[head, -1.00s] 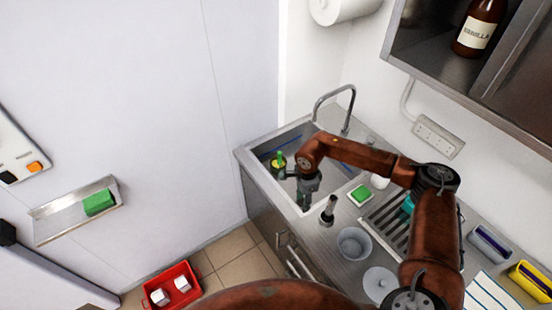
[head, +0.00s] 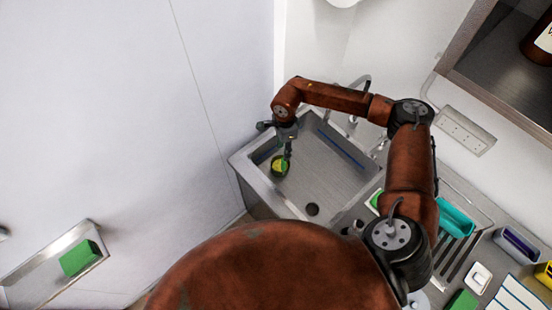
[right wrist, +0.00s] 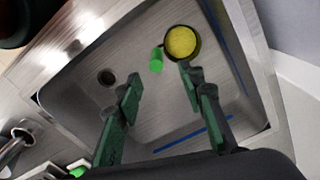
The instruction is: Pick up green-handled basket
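The green-handled basket (head: 279,167) is small and round, with a dark rim and a yellow inside. It stands in the sink near the left wall. In the right wrist view the basket (right wrist: 181,42) lies ahead of the fingers, with its green handle (right wrist: 156,60) pointing to one side. My right gripper (head: 287,158) is over the sink, in front of part of the basket in the head view. In the right wrist view its two fingers (right wrist: 164,92) are apart with nothing between them. My left gripper is not in view.
The steel sink (head: 315,190) has raised walls around the basket and a drain (head: 312,209). A faucet (head: 357,100) stands at its back edge. A teal container (head: 455,218) and a drying rack crowd the counter on the right. A wall shelf (head: 85,232) holds a green block.

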